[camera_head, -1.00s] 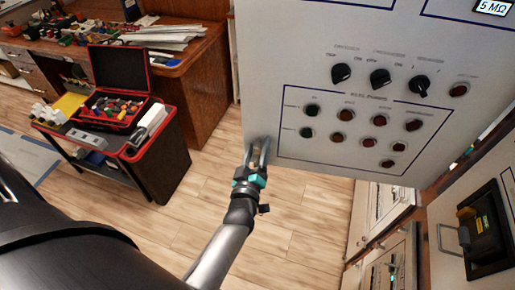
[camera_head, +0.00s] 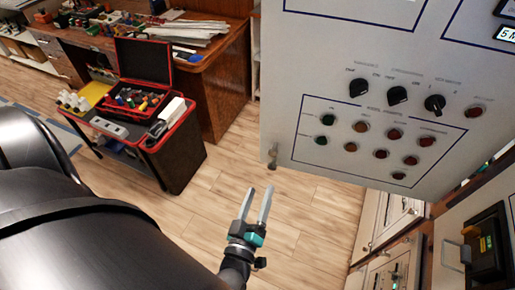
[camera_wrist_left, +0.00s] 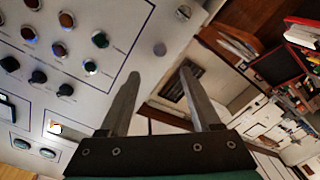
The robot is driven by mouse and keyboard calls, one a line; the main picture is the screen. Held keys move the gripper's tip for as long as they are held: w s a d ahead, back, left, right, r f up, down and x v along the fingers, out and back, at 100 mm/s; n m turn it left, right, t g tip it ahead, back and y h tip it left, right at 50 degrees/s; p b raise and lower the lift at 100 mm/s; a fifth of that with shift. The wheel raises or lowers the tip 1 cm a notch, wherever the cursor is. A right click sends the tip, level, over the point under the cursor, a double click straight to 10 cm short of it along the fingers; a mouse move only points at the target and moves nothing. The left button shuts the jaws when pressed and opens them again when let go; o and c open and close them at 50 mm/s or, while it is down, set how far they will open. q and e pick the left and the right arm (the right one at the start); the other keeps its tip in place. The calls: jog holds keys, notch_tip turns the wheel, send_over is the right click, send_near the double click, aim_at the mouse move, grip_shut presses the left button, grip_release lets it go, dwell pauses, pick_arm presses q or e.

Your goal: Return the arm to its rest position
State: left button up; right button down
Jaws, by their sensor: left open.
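My left gripper (camera_head: 257,205) is open and empty, over the wood floor below and left of the grey control panel (camera_head: 300,60). Its two fingers are apart and touch nothing in the head view. In the left wrist view the open fingers (camera_wrist_left: 163,98) point toward the panel's edge, with a small metal latch (camera_wrist_left: 183,12) on the panel beyond them. That latch also shows at the panel's lower left edge in the head view (camera_head: 272,155). My right gripper is not in view.
The panel carries three black knobs (camera_head: 397,95) and several coloured buttons (camera_head: 381,154). A black cart (camera_head: 172,160) with an open red-trimmed toolbox (camera_head: 143,65) stands at left. A wooden desk (camera_head: 220,85) is behind. Open cabinet doors (camera_head: 400,215) are at lower right.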

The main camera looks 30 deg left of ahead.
pick_arm(q)
jog(key=shift+s+d, duration=0.15)
jog(key=shift+s, duration=0.3)
jog(key=s+d+f+m+g+h+b, duration=0.2)
jog(key=f+b, duration=0.2)
jog(key=f, duration=0.6)
jog(key=s+d+f+m+g+h+b, duration=0.2)
jog(key=f+m+g+b, duration=0.15)
jog(key=f, duration=0.65)
jog(key=s+d+f+m+g+h+b, duration=0.1)
jog(key=s+d+f+m+h+b, duration=0.2)
jog(key=f, duration=0.7)
jog(key=s+a+f+m+g+y+b, duration=0.1)
jog(key=s+a+f+m+g+b, duration=0.1)
jog(key=s+f+g+b, duration=0.3)
jog(key=s+a+f+m+g+b, duration=0.3)
jog(key=s+a+f+g+b, duration=0.1)
jog(key=s+f, duration=1)
notch_tip(320, 180, down, 3)
jog(key=shift+a+f+g+y+b, duration=0.15)
jog(key=shift+a+g+y+b, duration=0.35)
jog(key=shift+b, duration=0.5)
jog(key=shift+w, duration=0.1)
jog(key=shift+c, duration=0.3)
